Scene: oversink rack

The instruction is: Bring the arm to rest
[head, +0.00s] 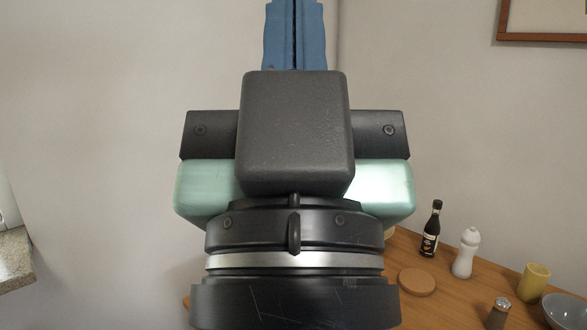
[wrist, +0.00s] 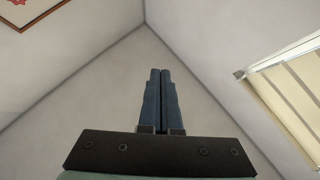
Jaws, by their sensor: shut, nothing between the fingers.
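My gripper (head: 295,30) stands upright in the middle of the head view, large and close to the camera. Its blue fingers point up and run out of the top edge. In the wrist view my gripper (wrist: 160,72) shows both blue fingers side by side, shut with nothing between them. The fingers point toward the corner where the walls and ceiling meet. They touch nothing that I can see. My wrist hides the middle of the head view.
A wooden table (head: 450,300) at the lower right holds a dark bottle (head: 431,232), a white mill (head: 466,254), a round cork mat (head: 417,282), a small shaker (head: 498,314), a yellow cup (head: 534,283) and a grey bowl (head: 567,312). A stone counter edge (head: 14,262) shows at left.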

